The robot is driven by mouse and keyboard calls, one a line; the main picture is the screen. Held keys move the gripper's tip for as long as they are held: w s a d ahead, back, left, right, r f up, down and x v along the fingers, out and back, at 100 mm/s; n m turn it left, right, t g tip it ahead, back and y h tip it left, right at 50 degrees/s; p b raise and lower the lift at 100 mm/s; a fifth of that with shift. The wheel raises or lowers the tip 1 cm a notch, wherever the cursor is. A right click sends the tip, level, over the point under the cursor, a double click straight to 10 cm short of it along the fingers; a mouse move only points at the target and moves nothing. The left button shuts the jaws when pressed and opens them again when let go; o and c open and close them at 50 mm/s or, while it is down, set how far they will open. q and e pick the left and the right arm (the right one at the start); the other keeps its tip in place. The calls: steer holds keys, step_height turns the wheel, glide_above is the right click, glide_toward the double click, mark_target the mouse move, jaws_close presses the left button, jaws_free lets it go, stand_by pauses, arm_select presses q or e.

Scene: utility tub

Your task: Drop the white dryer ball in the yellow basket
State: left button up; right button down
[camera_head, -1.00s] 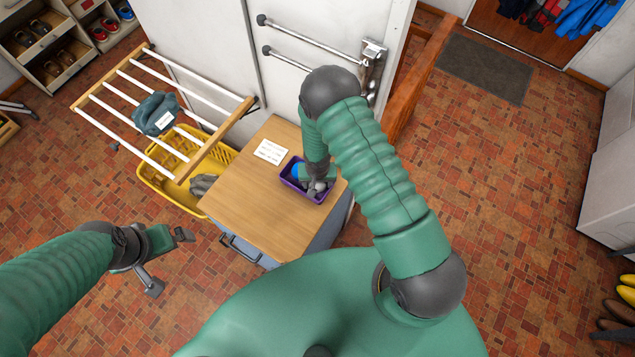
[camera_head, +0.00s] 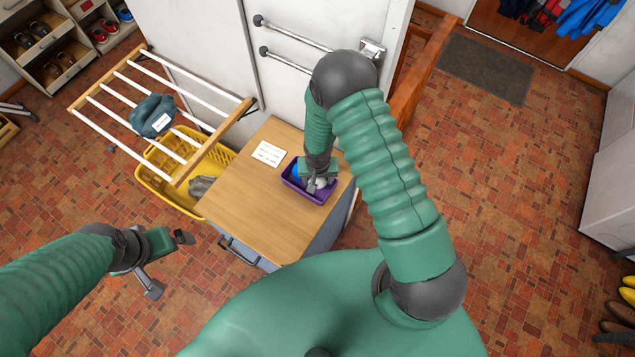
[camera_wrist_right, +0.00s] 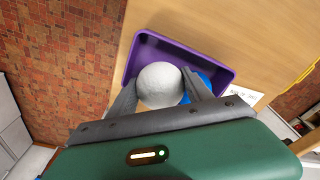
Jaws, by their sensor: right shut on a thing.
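The white dryer ball (camera_wrist_right: 160,84) is between the two fingers of my right gripper (camera_wrist_right: 162,92), in the right wrist view. My right gripper, also in the head view (camera_head: 318,187), is shut on the ball at the purple bin (camera_head: 318,198) on the wooden top. A blue ball (camera_wrist_right: 203,82) lies in the bin beside it, partly hidden by a finger. The yellow basket (camera_head: 165,198) stands on the floor left of the wooden top, under the drying rack, with a grey cloth in it. My left gripper (camera_head: 168,264) is open and empty over the floor.
The drying rack (camera_head: 160,115) sticks out from the wall over part of the basket, with a dark cloth bundle (camera_head: 153,115) on it. A white card (camera_head: 268,153) lies on the wooden top (camera_head: 250,200). The top between bin and basket is otherwise clear.

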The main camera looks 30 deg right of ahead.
steer(key=r, duration=0.6)
steer(key=shift+s+d+r+b, duration=0.15)
steer(key=shift+d+b, duration=0.2)
steer(key=shift+b, duration=0.05)
steer(key=shift+a, duration=0.15)
